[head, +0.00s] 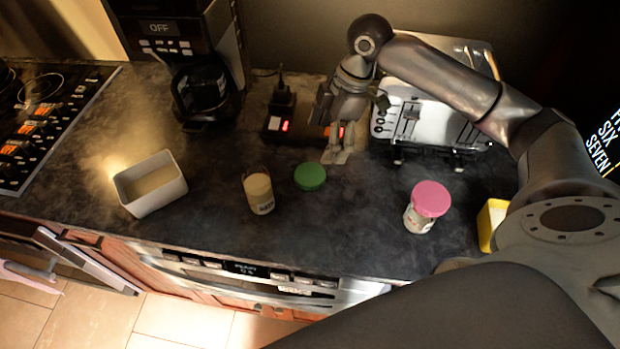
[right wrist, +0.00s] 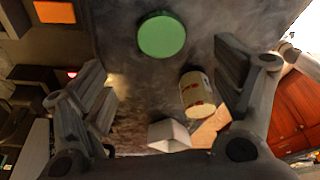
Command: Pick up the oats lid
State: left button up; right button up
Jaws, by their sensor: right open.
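A green round lid (head: 310,177), which I take for the oats lid, lies flat on the dark counter. It also shows in the right wrist view (right wrist: 162,36), at the top middle. An open jar with pale contents (head: 258,192) stands just left of it; its label is too small to read surely. The jar also shows in the right wrist view (right wrist: 197,93). My right gripper (head: 340,150) is open and empty, behind and slightly right of the lid in the head view. In the right wrist view its fingers (right wrist: 160,75) stand wide apart. My left gripper is out of view.
A white box (head: 150,184) stands at left, and a pink-lidded jar (head: 430,200) and a yellow container (head: 491,224) at right. A coffee maker (head: 202,85), a small device with red lights (head: 278,125) and a toaster (head: 415,120) line the back. The counter (head: 330,235) in front is clear.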

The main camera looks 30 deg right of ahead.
jog(key=p, duration=0.1)
send_over(309, 174)
jog(key=d, duration=0.2)
jog(key=f, duration=0.5)
jog(key=shift+s+d, duration=0.2)
jog(key=shift+s, duration=0.1)
jog(key=p+x, duration=0.1)
jog(key=x, duration=0.3)
jog(key=shift+a+p, duration=0.2)
jog(key=shift+p, duration=0.2)
jog(key=shift+a+f, duration=0.1)
jog(key=shift+f, duration=0.55)
jog(key=c, duration=0.8)
jog(key=shift+r, duration=0.1)
jog(key=shift+r+b, duration=0.3)
jog(key=shift+r, duration=0.1)
notch_tip(309, 174, up, 2)
jog(key=shift+a+r+b, duration=0.1)
jog(key=shift+r+b, duration=0.05)
jog(key=shift+b, duration=0.4)
jog(key=s+a+r+b, duration=0.2)
jog(key=s+a+r, duration=0.7)
jog(key=s, duration=0.1)
jog(key=shift+s+r, duration=0.25)
jog(key=shift+r, duration=0.15)
